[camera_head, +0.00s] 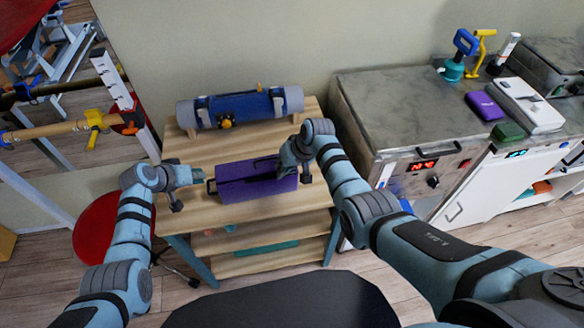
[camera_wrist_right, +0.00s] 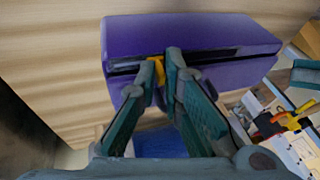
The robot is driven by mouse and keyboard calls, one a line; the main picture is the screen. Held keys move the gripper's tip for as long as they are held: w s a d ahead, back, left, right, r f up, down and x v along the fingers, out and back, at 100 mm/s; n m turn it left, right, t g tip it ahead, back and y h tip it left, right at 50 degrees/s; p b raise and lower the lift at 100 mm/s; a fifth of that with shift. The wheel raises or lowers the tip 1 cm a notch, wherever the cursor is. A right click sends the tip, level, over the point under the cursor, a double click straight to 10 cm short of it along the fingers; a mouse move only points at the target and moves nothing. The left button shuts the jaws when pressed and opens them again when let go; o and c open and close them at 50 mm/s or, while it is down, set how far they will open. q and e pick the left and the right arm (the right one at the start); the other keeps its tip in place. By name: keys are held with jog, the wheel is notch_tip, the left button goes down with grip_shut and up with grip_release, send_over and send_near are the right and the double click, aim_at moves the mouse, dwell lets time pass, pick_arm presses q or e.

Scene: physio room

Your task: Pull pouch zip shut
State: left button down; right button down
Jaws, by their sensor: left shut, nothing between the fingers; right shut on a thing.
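The purple pouch (camera_head: 235,190) lies on the wooden table, a dark loop at its left end. In the right wrist view, a dark slit runs along the pouch (camera_wrist_right: 215,30) on both sides of my fingers. My right gripper (camera_head: 268,164) is above the pouch's right half. The right wrist view shows its fingertips (camera_wrist_right: 165,60) closed on the small yellow zip pull (camera_wrist_right: 157,70) at the slit. The fingers partly hide the pull and the slit there. My left gripper (camera_head: 197,176) is shut and empty, close to the pouch's left end.
A blue roll on a wooden stand (camera_head: 240,106) is at the back of the table (camera_head: 190,150). A red stool (camera_head: 100,230) is at the left.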

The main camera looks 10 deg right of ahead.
jog(key=shift+a, duration=1.25)
jog(key=c, duration=1.6)
grip_release()
jog(key=shift+o, duration=0.2)
jog(key=shift+r, duration=0.1)
notch_tip(320, 180, up, 8)
pick_arm(q)
jog(key=c, duration=2.3)
grip_release()
jog(key=o, duration=0.6)
